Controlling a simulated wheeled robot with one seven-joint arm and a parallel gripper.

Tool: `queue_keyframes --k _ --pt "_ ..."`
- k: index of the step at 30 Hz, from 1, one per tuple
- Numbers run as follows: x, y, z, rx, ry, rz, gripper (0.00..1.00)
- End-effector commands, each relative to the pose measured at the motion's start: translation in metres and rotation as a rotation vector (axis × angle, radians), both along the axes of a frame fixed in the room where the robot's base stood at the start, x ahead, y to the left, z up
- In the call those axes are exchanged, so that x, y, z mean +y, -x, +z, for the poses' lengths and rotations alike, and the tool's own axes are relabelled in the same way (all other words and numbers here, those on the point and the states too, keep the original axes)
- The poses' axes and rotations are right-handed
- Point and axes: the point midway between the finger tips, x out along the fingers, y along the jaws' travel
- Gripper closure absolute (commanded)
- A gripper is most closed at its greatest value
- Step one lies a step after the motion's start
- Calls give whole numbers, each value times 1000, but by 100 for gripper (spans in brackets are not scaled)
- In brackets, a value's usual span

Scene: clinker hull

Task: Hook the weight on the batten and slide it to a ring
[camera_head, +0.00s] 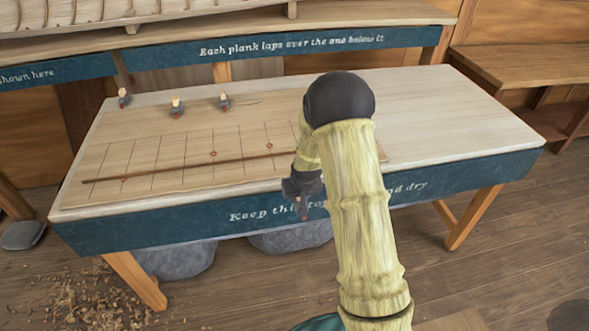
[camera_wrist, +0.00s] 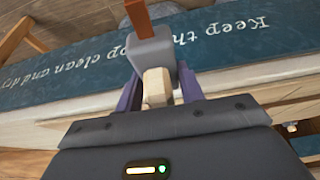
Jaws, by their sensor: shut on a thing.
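My gripper (camera_head: 304,187) is shut on a weight and hangs at the table's front edge in the head view. In the wrist view my gripper (camera_wrist: 158,88) has its two purple fingers around the weight's pale wooden grip. The held weight (camera_wrist: 152,53) has a grey body and a red-brown hook pointing away from the fingers. The batten (camera_head: 200,167), a thin brown strip, lies across the gridded board; my arm hides part of it. Red rings are marked on the board at left (camera_head: 123,179), middle (camera_head: 213,153) and right (camera_head: 270,146). The hook is apart from the batten.
Three other weights stand at the back left of the table: one (camera_head: 124,98), another (camera_head: 176,107) and a third (camera_head: 225,102). The table's right part (camera_head: 430,120) is bare. A shelf with a blue sign (camera_head: 290,48) runs behind. Grey stones (camera_head: 180,260) lie below.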

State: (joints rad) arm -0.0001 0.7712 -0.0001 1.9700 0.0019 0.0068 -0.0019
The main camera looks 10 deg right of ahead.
Motion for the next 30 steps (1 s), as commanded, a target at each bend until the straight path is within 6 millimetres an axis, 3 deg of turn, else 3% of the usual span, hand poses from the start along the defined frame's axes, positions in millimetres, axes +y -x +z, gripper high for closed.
queue_keyframes --k 6,10,30 --pt "0 65 -34 6 0 0 100" --pt "0 87 -43 2 0 0 100" --pt "3 93 -46 -2 0 4 100"
